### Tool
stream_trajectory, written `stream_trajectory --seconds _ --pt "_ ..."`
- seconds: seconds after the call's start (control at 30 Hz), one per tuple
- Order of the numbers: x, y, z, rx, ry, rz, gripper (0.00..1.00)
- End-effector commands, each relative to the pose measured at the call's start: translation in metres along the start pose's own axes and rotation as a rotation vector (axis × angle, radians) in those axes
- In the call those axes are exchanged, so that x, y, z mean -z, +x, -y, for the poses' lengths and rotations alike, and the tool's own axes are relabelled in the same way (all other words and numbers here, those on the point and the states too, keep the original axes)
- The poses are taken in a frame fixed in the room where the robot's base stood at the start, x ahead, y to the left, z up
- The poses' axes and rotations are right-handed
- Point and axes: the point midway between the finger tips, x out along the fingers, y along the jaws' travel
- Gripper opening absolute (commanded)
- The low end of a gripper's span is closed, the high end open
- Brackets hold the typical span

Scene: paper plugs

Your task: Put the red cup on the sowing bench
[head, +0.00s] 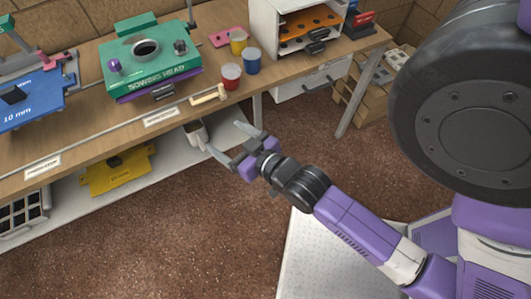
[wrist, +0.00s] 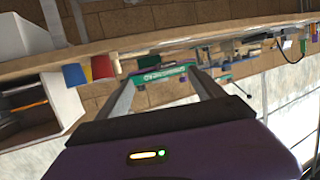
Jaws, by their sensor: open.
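The red cup (head: 231,78) stands upright on the wooden bench (head: 75,136), near its front edge, with a pale lid or fill on top. It also shows in the wrist view (wrist: 102,67), left of the fingers. A blue cup (head: 252,62) stands right beside it, and a yellow cup (head: 238,43) stands behind. My gripper (head: 224,138) is open and empty, in front of the bench edge and apart from the red cup. Its two spread fingers also show in the wrist view (wrist: 163,78). A strip label on the bench front is too small to read.
A green "sowing head" unit (head: 150,62) stands left of the cups. A small wooden piece (head: 207,96) lies at the front edge. A white shelf unit (head: 265,25) stands to the right. A lower shelf holds a yellow plate (head: 118,170). The brown floor (head: 190,235) is clear.

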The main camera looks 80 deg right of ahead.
Motion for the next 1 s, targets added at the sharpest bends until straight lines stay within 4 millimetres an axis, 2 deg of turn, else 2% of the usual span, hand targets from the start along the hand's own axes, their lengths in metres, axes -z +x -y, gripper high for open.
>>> stream_trajectory --seconds 0.03,0.1,0.2,0.3,0.4,0.5,0.6,1.0 --pt "-0.007 -0.025 0.018 0.061 -0.019 0.009 0.78" --pt "-0.008 -0.057 0.036 0.136 -0.043 0.006 0.78" --pt "-0.007 -0.103 0.054 0.242 -0.075 0.003 0.78" --pt "-0.001 -0.142 0.064 0.338 -0.105 -0.002 0.78" --pt "0.007 -0.172 0.067 0.415 -0.129 -0.007 0.78" --pt "0.014 -0.191 0.068 0.466 -0.146 -0.011 0.78" --pt "0.018 -0.2 0.069 0.491 -0.154 -0.015 0.78" --pt "0.02 -0.202 0.069 0.497 -0.155 -0.016 0.78"
